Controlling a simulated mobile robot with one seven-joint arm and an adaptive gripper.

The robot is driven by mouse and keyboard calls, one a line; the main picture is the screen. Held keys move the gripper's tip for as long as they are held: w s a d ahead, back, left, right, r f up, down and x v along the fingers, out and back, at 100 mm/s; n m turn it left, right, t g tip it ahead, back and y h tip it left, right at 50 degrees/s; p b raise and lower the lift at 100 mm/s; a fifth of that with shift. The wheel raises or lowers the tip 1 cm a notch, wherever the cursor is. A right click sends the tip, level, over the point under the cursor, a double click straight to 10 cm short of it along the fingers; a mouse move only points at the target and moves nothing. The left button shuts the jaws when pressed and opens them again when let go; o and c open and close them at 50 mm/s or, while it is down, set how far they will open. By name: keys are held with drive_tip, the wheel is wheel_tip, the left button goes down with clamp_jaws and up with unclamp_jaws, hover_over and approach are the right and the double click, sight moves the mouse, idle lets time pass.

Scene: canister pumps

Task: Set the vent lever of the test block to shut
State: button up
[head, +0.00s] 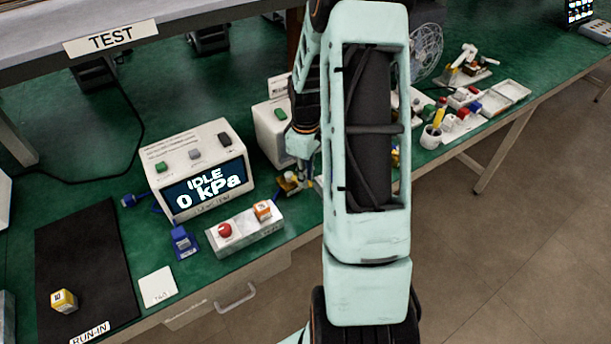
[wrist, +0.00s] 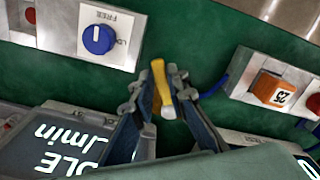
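A small brass-coloured block (head: 289,183), which looks like the test block, sits on the green bench to the right of the display box. My arm covers part of that area in the head view. My gripper (head: 306,180) points down beside it; in the wrist view my gripper (wrist: 168,70) has its fingers close together. A yellow bar (wrist: 158,78), which looks like the vent lever, shows between the fingertips. I cannot tell whether both fingers touch it. The lever's setting and any markings are hidden.
A display box (head: 205,182) reads IDLE 0 kPa. In front stands a white box (head: 246,236) with a red button and orange cube. The wrist view shows a blue FREE knob (wrist: 98,40). A black mat (head: 85,260) lies left; a fan (head: 427,50) stands at the back.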

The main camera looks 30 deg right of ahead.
drive_tip(key=o, duration=0.3)
drive_tip(key=shift+r, duration=0.1)
wheel_tip(320, 180, up, 12)
idle(0.4)
idle(0.4)
